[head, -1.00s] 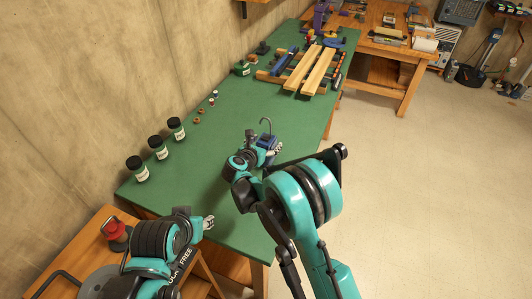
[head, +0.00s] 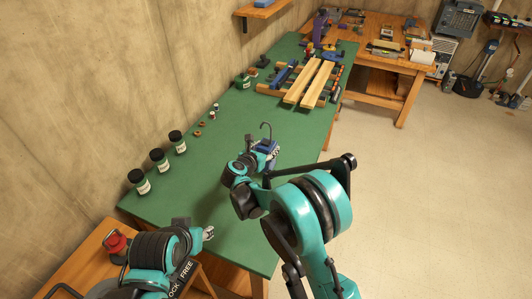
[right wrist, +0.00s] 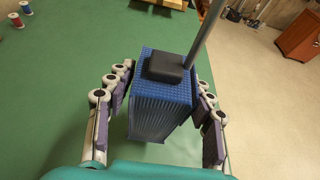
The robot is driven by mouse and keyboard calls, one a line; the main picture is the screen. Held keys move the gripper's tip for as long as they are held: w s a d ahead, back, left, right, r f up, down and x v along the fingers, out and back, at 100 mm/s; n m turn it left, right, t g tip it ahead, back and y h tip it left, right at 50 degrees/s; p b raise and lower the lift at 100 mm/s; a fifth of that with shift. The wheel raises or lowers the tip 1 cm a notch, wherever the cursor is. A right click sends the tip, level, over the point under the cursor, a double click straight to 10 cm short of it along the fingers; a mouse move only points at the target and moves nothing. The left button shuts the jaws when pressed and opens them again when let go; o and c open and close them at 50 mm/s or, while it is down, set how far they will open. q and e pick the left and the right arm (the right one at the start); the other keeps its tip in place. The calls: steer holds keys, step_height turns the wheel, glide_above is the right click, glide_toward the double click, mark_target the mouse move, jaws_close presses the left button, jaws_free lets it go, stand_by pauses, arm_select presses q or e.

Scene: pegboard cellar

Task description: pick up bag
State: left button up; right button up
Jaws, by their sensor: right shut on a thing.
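A blue ribbed, box-shaped thing (right wrist: 160,95) with a black cap and a grey metal rod on top sits between the fingers of my right gripper (right wrist: 158,108) in the right wrist view. I take it to be the bag. In the head view the bag (head: 266,146) shows small, with its rod bent into a hook above it. My right gripper (head: 264,154) is shut on it over the green bench top. I cannot tell whether its underside touches the bench. My left gripper (head: 208,232) is at the bench's near edge, away from the bag; its finger opening is too small to judge.
The green bench (head: 200,190) is clear around the bag. Several dark-lidded jars (head: 159,160) and small spools (head: 214,107) stand along the wall side. Wooden planks (head: 310,83) lie at the far end. A red object (head: 115,242) is on the near wooden table.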

steer(key=s+d+r+p, duration=0.1)
steer(key=s+d+r, duration=0.2)
steer(key=s+d, duration=0.3)
steer(key=s+d+r+n+y+p, duration=0.1)
steer(key=s+d+r, duration=0.3)
steer(key=s+d, duration=0.25)
steer(key=s+d+r+p, duration=0.1)
steer(key=s+d+r, duration=0.2)
steer(key=s+d, duration=0.3)
steer(key=shift+m+h, duration=0.3)
steer(key=shift+h, duration=0.2)
steer(key=w+a+f+b, duration=0.1)
steer(key=w+a+f, duration=0.2)
steer(key=w+a, duration=0.3)
steer(key=w+a+f+b, duration=0.1)
steer(key=w+a+f, duration=0.2)
steer(key=w+a, duration=0.3)
steer(key=w+a+f+b, duration=0.2)
steer(key=w+a+f, duration=0.2)
steer(key=w+a, duration=0.2)
steer(key=shift+w+a, duration=0.2)
steer(key=shift+a+f, duration=0.1)
steer(key=shift+a, duration=0.05)
step_height(320, 180, down, 3)
steer(key=shift+f+b, duration=0.15)
steer(key=shift+b, duration=0.8)
steer(key=shift+f, duration=0.35)
steer(key=shift+r, duration=0.1)
